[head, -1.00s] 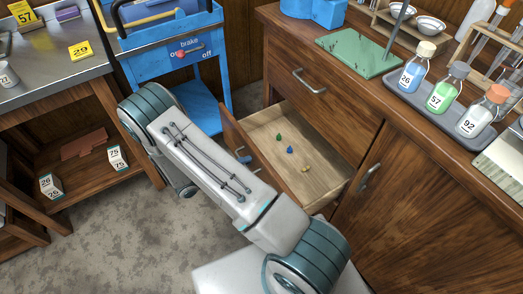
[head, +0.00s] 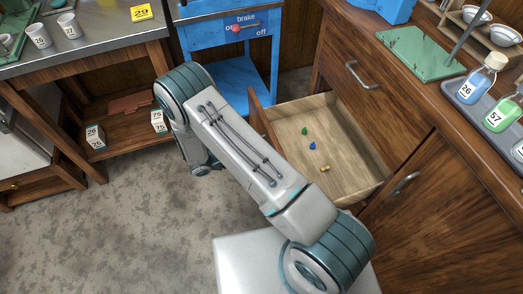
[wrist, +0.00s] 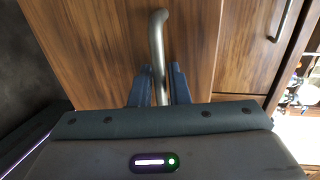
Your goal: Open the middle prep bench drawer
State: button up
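The wooden prep bench has an open drawer (head: 345,160) below a closed top drawer (head: 352,95). The open drawer stands well out of the bench, with a green, a blue and a yellowish small item on its pale floor. My arm hides most of its front in the head view. In the wrist view, the drawer front (wrist: 100,60) fills the upper part and its curved metal handle (wrist: 157,40) runs down between my fingers. My gripper (wrist: 160,88) appears shut on that handle, one finger on each side. The gripper is hidden behind my arm in the head view.
A cupboard door (head: 440,190) with a metal handle is right of the open drawer. A blue cart (head: 262,60) stands behind it. A steel-topped table (head: 100,45) with a lower shelf is at the left. Grey floor (head: 130,220) is clear at lower left.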

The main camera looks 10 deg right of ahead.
jog(key=v, duration=1.4)
jog(key=shift+p, duration=0.45)
jog(key=shift+d, duration=0.1)
jog(key=s+d+r+m+g+y+p, duration=0.1)
jog(key=d+r+m+g+y+p, duration=0.3)
jog(key=r+m, duration=0.75)
jog(key=s+d+r+m+g+y+p, duration=0.1)
jog(key=d+r+m+y+p, duration=0.45)
jog(key=r, duration=1.05)
jog(key=s+d+r+m+t+y+p, duration=0.2)
jog(key=s+r+m, duration=0.4)
jog(key=r+m, duration=0.4)
jog(key=s+d+r+m+t+y+p, duration=0.3)
jog(key=s+d+r+m+p, duration=0.3)
jog(key=r+m, duration=0.4)
jog(key=shift+m+t+y, duration=0.3)
jog(key=shift+m+y, duration=0.1)
jog(key=shift+y, duration=0.15)
